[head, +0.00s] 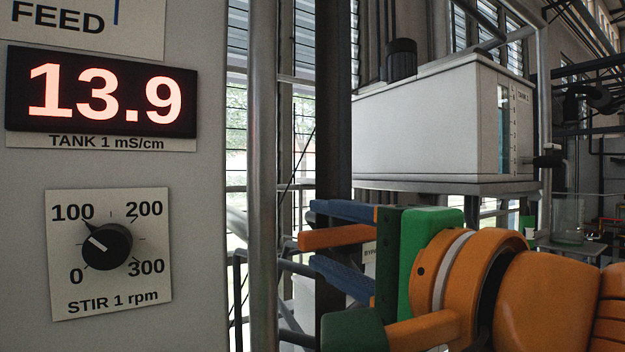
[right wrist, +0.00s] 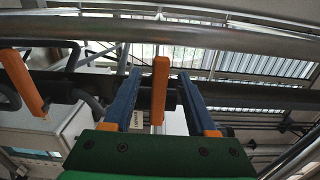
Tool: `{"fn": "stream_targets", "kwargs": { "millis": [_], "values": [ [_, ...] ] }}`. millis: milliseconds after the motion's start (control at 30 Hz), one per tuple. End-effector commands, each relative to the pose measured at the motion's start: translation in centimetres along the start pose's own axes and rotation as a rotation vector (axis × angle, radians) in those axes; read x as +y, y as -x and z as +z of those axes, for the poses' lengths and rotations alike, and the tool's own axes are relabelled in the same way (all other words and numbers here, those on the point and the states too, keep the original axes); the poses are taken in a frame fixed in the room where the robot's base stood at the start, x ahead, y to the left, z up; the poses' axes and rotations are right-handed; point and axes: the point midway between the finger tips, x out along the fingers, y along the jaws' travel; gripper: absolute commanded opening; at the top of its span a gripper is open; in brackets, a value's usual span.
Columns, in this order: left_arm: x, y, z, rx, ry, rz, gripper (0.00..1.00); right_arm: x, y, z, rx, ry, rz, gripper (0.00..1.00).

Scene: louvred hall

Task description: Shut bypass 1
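My right gripper (head: 335,240) comes in from the right in the head view. Its blue fingers are apart, with an orange lever (head: 322,238) between them. In the right wrist view the same lever (right wrist: 160,88) stands between the fingers of my right gripper (right wrist: 158,95), with a gap on each side. A small label (head: 370,252) behind the gripper is partly hidden and seems to begin "BYP"; it also shows in the wrist view (right wrist: 137,119), unreadable. The valve body is hidden. My left gripper is not in view.
A second orange lever (right wrist: 22,80) shows at the left of the right wrist view, beside a dark pipe. A panel with a 13.9 display (head: 101,92) and a stir knob (head: 107,246) fills the left. A white tank (head: 430,122) stands behind the gripper. A steel post (head: 262,150) is beyond the fingertips.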

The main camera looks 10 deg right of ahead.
Motion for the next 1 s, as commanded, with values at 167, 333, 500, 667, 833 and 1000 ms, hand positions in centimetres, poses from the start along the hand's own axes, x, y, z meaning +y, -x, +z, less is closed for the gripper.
{"fn": "stream_targets", "kwargs": {
  "millis": [167, 333, 500, 667, 833, 1000],
  "values": [
    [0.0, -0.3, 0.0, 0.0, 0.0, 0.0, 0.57, 0.1, 0.5, 0.0, 0.0, -0.001, -0.002, 0.57],
    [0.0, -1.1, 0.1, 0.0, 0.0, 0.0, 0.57, 0.1, 3.4, 0.0, 0.0, -0.002, -0.005, 0.57],
    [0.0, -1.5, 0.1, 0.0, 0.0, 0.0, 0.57, 0.0, 6.1, 0.0, 0.0, -0.001, -0.004, 0.57],
    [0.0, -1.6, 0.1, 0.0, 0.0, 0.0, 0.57, 0.0, 7.1, 0.0, 0.0, -0.001, -0.002, 0.57],
    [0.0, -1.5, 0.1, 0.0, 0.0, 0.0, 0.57, 0.0, 7.0, 0.0, 0.0, -0.001, -0.001, 0.57],
    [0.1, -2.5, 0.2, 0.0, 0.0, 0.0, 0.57, 0.2, 8.9, 0.0, 0.0, -0.001, -0.006, 0.57]
  ]
}}
